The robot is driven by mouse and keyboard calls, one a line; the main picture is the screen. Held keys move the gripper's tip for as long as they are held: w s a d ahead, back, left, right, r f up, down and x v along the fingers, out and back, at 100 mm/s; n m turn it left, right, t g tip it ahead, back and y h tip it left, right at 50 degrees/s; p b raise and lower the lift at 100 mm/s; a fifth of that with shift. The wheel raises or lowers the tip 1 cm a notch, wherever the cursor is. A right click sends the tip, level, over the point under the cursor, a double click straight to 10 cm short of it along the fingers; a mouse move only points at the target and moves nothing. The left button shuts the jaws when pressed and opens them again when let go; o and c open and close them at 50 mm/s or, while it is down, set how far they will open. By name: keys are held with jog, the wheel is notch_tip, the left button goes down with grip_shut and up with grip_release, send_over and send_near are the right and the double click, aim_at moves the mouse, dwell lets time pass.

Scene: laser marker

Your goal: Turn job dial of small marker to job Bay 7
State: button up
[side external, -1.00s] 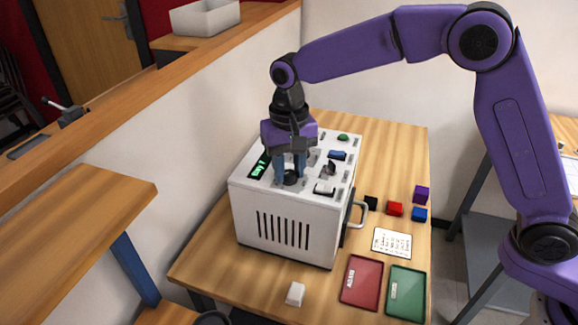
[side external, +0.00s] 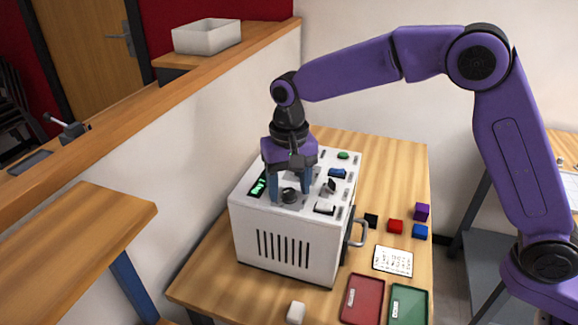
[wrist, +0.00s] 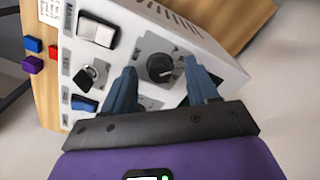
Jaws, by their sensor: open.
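The small marker (side external: 285,240) is a white box with a vented front, standing on the wooden table. Its dark round job dial (side external: 289,195) is on the top panel, and it also shows in the wrist view (wrist: 160,67). A small display with green characters (side external: 258,185) is at the panel's left; its text is too small to read surely. My gripper (side external: 290,200) is over the panel, fingers pointing down. In the wrist view my gripper (wrist: 168,78) is open, with one blue finger on each side of the dial and visible gaps between.
The panel also carries a key switch (wrist: 88,77), a white rocker switch (wrist: 97,30), a blue button (wrist: 84,103) and a green button (side external: 343,155). Small cubes, a printed card (side external: 393,261), a red tray (side external: 361,300) and a green tray (side external: 408,303) lie on the table.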

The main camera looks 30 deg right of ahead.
aim_at(290, 191)
notch_tip(290, 191, up, 17)
jog(key=shift+r, duration=0.15)
dwell(0.5)
dwell(0.5)
